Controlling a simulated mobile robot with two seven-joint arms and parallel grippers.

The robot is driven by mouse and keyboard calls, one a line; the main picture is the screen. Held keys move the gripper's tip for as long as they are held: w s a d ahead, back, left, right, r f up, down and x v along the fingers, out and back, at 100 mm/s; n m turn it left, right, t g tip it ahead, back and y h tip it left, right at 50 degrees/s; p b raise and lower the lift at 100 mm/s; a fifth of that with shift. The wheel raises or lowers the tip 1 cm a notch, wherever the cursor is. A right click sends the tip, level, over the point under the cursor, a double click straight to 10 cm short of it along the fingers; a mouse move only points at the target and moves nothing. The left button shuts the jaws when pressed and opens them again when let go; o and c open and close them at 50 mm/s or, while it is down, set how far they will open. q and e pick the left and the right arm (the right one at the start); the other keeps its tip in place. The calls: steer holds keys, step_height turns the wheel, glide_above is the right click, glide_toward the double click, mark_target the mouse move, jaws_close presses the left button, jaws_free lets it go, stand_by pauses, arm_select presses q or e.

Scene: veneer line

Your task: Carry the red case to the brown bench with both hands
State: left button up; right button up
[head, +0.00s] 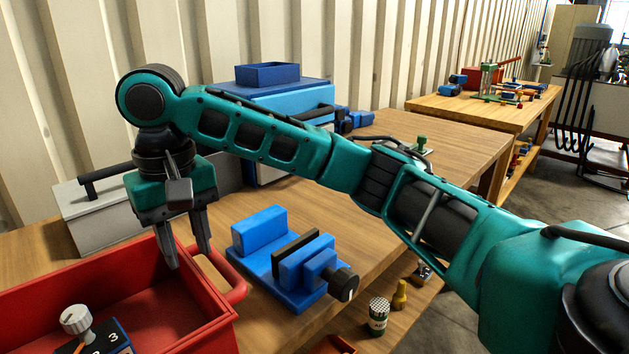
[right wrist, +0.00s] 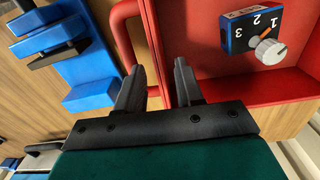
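The red case (head: 190,316) is an open tray cut off at the lower left of the head view. A red loop handle (head: 238,282) stands out from its right side. The handle also shows in the right wrist view (right wrist: 121,50). My right gripper (head: 190,258) points down at the case's right wall close to this handle, fingers apart. In the right wrist view the wall runs near the gap between the fingers; I cannot tell whether they touch it. My left gripper is out of view. Two wood-brown benches show: the near one (head: 455,150) and a farther one (head: 440,103).
A blue vise (head: 285,265) lies right of the case. A dial box (head: 105,340) sits inside the case. A grey toolbox (head: 85,215) and blue box (head: 290,100) stand behind.

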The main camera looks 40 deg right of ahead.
steer(key=shift+r, duration=2.05)
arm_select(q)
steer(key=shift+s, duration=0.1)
arm_select(e)
steer(key=shift+s+f, duration=0.1)
